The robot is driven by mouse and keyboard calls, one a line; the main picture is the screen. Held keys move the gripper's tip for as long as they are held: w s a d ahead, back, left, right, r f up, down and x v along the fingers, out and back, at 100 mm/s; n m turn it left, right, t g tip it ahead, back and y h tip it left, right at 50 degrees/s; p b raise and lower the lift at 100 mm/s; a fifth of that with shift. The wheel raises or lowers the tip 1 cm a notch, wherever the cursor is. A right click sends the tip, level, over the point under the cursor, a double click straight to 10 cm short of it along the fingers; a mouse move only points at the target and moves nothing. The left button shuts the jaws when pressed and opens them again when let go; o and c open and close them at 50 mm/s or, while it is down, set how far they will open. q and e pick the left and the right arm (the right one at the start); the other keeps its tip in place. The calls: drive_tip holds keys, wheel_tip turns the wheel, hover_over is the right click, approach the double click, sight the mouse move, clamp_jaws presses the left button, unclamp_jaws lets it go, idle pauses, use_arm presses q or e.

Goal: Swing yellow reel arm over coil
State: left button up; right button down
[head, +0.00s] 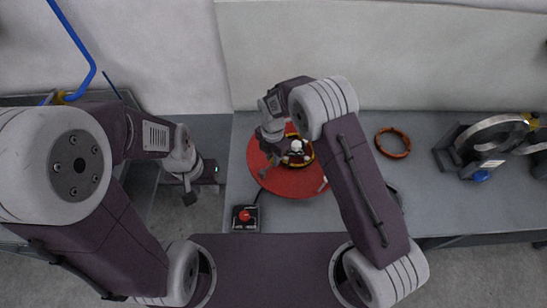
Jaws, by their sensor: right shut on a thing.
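A red round turntable (292,186) lies on the grey bench. A copper-orange coil (309,160) sits at its middle, around a pale hub (296,147). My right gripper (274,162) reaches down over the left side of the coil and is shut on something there. My fingers and wrist hide most of what it holds. I cannot make out a yellow reel arm clearly. My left gripper (197,186) hangs to the left of the bench, away from the turntable; its opening is not clear.
A second copper coil (392,143) lies on the bench right of the turntable. A grey machine with rings (490,140) stands at the far right. A box with a red button (245,217) sits at the bench's front left corner. The bench between coil and machine is clear.

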drive_tip(key=shift+r, duration=0.1)
idle(0.3)
drive_tip(key=c, duration=1.3)
unclamp_jaws()
drive_tip(key=shift+a, duration=0.1)
drive_tip(key=shift+o, duration=0.2)
wheel_tip(320, 180, up, 8)
drive_tip(key=shift+b, duration=1.15)
drive_tip(key=shift+r, duration=0.5)
